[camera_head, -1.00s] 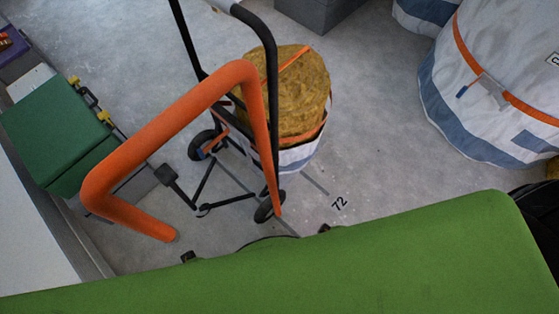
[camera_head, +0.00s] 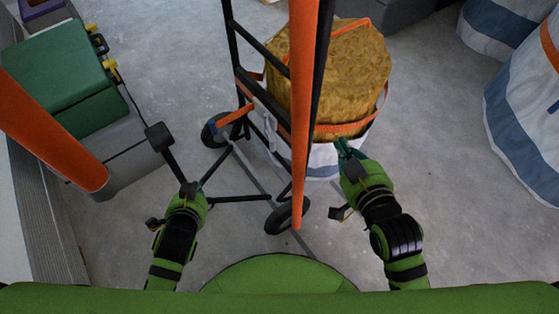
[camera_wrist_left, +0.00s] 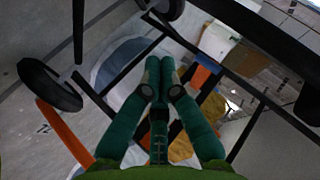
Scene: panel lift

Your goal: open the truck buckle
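The black-framed hand truck (camera_head: 248,92) stands on the floor with a load of yellow-brown straw (camera_head: 330,75) in a white bag (camera_head: 318,158). An orange strap (camera_head: 347,129) runs around the load. Another orange strap piece (camera_head: 236,113) shows by the truck's left wheel. I cannot make out the buckle clearly. My left gripper (camera_head: 188,190) is low, left of the truck frame and apart from the straps. In the left wrist view its fingers (camera_wrist_left: 160,64) are together and nothing shows between them. My right gripper (camera_head: 342,147) is at the bag's front, just below the strap; its opening is unclear.
A thick orange bar (camera_head: 303,95) crosses in front of the truck and load. Another orange bar (camera_head: 50,130) is at the left. A green box (camera_head: 65,80) stands at the upper left, and large white-and-blue bags (camera_head: 525,120) at the right. Bare floor (camera_head: 440,180) lies right of the load.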

